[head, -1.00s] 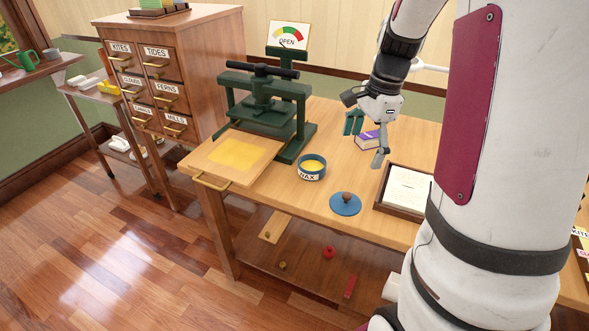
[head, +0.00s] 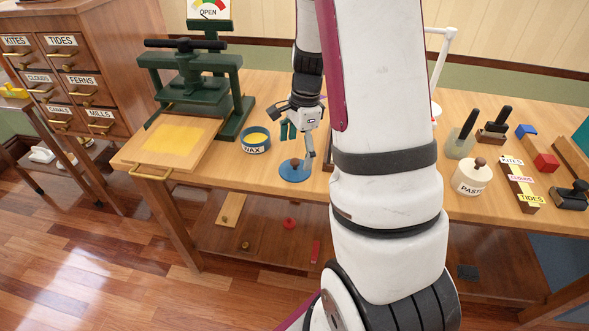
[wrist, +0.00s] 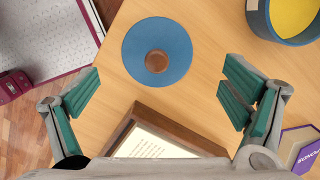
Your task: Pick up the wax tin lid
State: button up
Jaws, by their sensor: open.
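The wax tin lid is a blue disc (head: 292,171) with a round brown knob, lying flat on the wooden table. In the wrist view the lid (wrist: 172,72) lies beyond and between my fingertips, with the knob near the middle. My gripper (head: 297,140) is above the table, close to the lid in the head view. In the wrist view my gripper (wrist: 165,90) has its green-padded fingers wide apart with nothing between them. The blue wax tin (head: 256,147), open with yellow wax inside, stands left of the lid; the tin (wrist: 262,22) also shows at upper right in the wrist view.
A green press (head: 190,85) stands left of the tin. A framed paper tray (wrist: 125,125) and a purple book (wrist: 302,135) lie near my gripper. A paste pot (head: 472,180) and stamps stand at the right. Bare tabletop surrounds the lid.

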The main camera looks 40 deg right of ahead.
aim_at(296, 161)
jog(key=shift+a+f+b, duration=0.15)
jog(key=shift+a+f, duration=0.05)
jog(key=shift+f, duration=0.75)
jog(key=shift+a+f+b, duration=0.15)
jog(key=shift+a+f, duration=0.05)
jog(key=shift+f, duration=0.75)
jog(key=shift+s, duration=0.1)
jog(key=c, duration=1.9)
jog(key=shift+s+a, duration=0.1)
jog(key=shift+c, duration=1.2)
jog(key=shift+f, duration=0.1)
